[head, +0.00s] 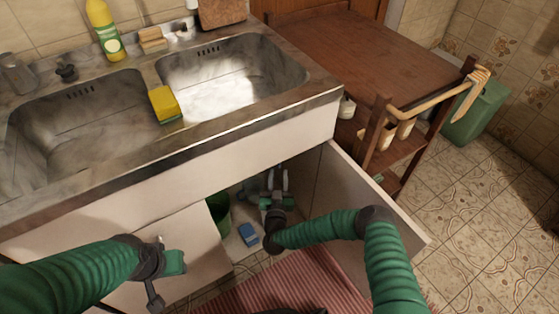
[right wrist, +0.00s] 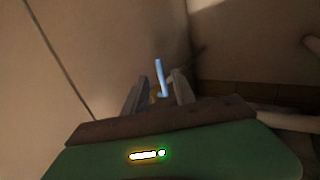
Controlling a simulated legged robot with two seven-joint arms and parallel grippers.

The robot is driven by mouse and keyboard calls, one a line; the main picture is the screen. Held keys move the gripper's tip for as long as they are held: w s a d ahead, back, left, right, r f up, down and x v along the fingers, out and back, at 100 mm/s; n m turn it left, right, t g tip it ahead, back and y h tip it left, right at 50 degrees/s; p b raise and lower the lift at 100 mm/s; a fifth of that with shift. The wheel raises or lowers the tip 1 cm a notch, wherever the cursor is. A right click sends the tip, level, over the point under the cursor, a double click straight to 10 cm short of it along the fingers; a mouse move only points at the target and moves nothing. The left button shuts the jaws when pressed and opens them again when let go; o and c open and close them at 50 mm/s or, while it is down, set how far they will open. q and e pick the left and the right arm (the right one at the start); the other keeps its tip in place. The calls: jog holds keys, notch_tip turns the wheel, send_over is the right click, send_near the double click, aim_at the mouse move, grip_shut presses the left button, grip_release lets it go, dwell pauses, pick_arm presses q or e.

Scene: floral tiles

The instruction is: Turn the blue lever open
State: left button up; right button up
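The blue lever (right wrist: 160,78) shows in the right wrist view as a thin, upright blue bar with a bent lower end. A small brass-coloured part sits at its foot. My right gripper (right wrist: 158,90) is open, its two grey fingers on either side of the lever's lower part in the picture. I cannot tell whether they touch it. In the head view my right gripper (head: 277,180) reaches into the open cabinet under the sink, and the lever cannot be made out there. My left gripper (head: 158,280) is in front of the left cabinet door; its finger opening is unclear.
The left cabinet door (head: 175,250) and right door (head: 365,205) stand open. A green bucket (head: 219,210) and a blue object (head: 248,235) are inside the cabinet. A red striped rug (head: 275,288) lies in front. A wooden cart (head: 370,60) stands right of the sink.

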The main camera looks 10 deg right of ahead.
jog(key=b+x, duration=0.3)
jog(key=x, duration=0.6)
jog(key=shift+w+b, duration=0.25)
jog(key=shift+b, duration=0.1)
jog(key=shift+c, duration=0.2)
grip_shut()
dwell(0.6)
